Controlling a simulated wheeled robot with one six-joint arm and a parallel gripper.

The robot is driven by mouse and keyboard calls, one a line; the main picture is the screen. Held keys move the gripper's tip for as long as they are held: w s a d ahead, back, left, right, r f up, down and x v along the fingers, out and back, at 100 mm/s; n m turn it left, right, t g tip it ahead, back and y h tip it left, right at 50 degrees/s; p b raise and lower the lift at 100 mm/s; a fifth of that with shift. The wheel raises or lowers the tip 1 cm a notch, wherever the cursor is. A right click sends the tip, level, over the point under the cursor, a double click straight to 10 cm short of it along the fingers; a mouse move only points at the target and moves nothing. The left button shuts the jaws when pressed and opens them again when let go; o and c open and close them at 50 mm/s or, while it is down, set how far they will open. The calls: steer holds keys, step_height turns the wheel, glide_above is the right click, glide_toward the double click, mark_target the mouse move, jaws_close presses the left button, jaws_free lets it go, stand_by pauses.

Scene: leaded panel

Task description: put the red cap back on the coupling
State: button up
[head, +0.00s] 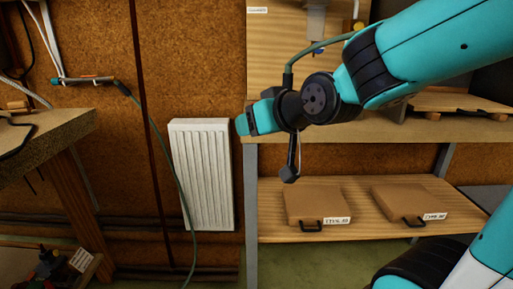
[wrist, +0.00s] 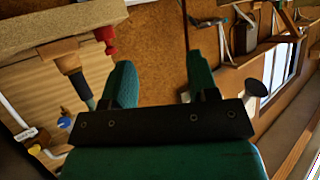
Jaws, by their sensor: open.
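My gripper (head: 254,118) is in the middle of the head view, in front of the shelf unit's left edge. In the wrist view its two green fingers (wrist: 160,82) stand apart with nothing between them. A small red piece (wrist: 106,38), which looks like the cap, shows in the wrist view beyond the left finger, beside a pale board edge; it is apart from the fingers. I cannot make out either piece in the head view, where my arm hides part of the shelf.
A white radiator (head: 203,175) is on the cork wall behind my gripper. A green hose (head: 172,170) hangs left of it. The wooden lower shelf (head: 290,228) holds two flat brown boxes (head: 316,205) with labels. A bench (head: 55,135) stands at left.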

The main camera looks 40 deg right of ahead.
steer(key=w+d+f+m+t+h+b, duration=0.1)
steer(key=d+f+m+t+h+b, duration=0.2)
steer(key=d, duration=0.4)
steer(key=shift+n+h, duration=0.4)
steer(key=shift+h, duration=0.2)
steer(key=p+x, duration=0.3)
steer(key=p, duration=0.3)
steer(key=r+p+x, duration=0.1)
steer(key=p+x, duration=0.3)
steer(key=p, duration=0.2)
steer(key=d+r+p+x, duration=0.1)
steer(key=p+x, duration=0.3)
steer(key=p, duration=0.2)
steer(key=shift+w, duration=0.1)
steer(key=shift+w+f+p, duration=0.2)
steer(key=shift+w+p, duration=0.15)
steer(key=shift+w, duration=0.1)
steer(key=w+p, duration=0.2)
steer(key=w+d+p, duration=0.1)
steer(key=w+p, duration=0.1)
steer(key=p, duration=0.1)
steer(key=shift+d+r, duration=0.1)
steer(key=shift+w+d+f+p, duration=0.1)
steer(key=shift+w+f+p, duration=0.4)
steer(key=shift+p, duration=0.3)
